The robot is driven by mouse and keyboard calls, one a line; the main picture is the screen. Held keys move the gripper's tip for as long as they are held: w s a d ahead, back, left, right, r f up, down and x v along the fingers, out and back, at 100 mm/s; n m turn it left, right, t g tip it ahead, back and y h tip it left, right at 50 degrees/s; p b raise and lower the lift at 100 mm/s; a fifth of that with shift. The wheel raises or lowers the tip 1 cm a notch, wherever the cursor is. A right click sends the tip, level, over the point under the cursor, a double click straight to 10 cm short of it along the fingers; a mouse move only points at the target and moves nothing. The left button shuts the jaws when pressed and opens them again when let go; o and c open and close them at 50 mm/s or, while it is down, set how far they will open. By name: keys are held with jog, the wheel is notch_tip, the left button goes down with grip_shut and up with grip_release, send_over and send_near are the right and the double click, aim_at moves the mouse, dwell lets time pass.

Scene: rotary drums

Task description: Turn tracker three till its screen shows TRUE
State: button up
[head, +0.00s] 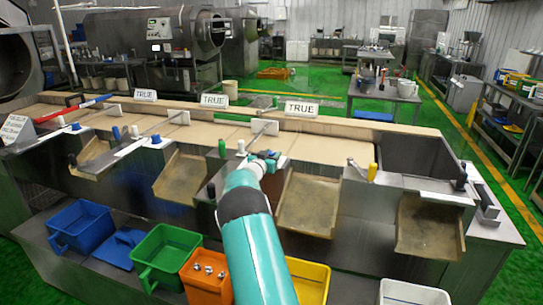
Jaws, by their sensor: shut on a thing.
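Three small white screens stand along the back ledge of the steel bench. The left screen (145,94), the middle screen (213,100) and the right screen (301,108) all read TRUE. None shows a readable tracker number. My gripper (268,157) is at the bench's front edge, below and left of the right screen. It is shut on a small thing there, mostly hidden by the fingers. A white knob (241,147) and a green knob (222,147) stand just left of my gripper. A white block (265,127) with a green bar (232,118) lies behind it.
Metal chutes (308,203) slope down from the bench front. Blue (80,226), green (166,256), orange (207,275) and yellow (311,282) bins stand below. A tilted sign (14,129) at far left is unreadable.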

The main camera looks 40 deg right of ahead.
jog(key=o, duration=1)
jog(key=shift+c, duration=0.2)
jog(key=v, duration=0.7)
jog(key=shift+a, duration=0.25)
jog(key=shift+s, duration=0.15)
